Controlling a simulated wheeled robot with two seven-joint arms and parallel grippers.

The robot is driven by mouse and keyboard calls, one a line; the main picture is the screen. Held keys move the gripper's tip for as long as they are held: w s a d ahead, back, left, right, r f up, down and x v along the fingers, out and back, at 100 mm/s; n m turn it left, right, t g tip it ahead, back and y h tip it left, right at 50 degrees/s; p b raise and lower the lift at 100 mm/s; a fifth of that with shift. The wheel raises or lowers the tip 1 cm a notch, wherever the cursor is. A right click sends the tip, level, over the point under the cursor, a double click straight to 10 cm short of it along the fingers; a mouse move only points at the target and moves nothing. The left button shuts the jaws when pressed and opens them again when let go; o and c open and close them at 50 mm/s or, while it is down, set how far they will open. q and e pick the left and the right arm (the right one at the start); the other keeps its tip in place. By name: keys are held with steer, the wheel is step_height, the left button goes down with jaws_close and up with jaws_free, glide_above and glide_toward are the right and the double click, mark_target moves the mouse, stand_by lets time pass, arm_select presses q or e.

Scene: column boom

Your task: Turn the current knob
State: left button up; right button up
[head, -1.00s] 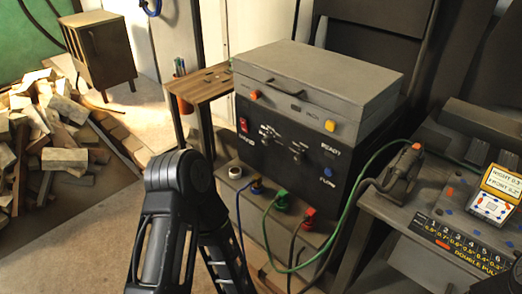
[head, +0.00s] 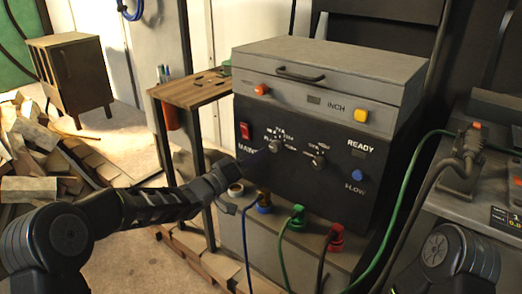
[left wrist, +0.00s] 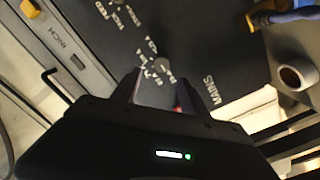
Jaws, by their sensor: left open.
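The black front panel (head: 345,190) of a grey machine carries two small knobs with white scale marks. The left knob (head: 275,143) sits right of the red MAINS switch (head: 245,131); the right knob (head: 318,160) is slightly lower. Contact cannot be told. My right gripper is out of view.
Blue (head: 264,203), green (head: 297,217) and red (head: 335,238) cable plugs sit on the ledge below the panel. A roll of tape (head: 236,189) is beside my left gripper. A small wooden table (head: 192,91) stands left. A green cable (head: 405,195) hangs at right.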

mark_target(273, 147)
arm_select(q)
steer(key=shift+f, duration=0.1)
steer(key=b+x, duration=0.1)
steer(key=x, duration=0.7)
steer(key=shift+a, duration=0.1)
jaws_close()
stand_by(0.7)
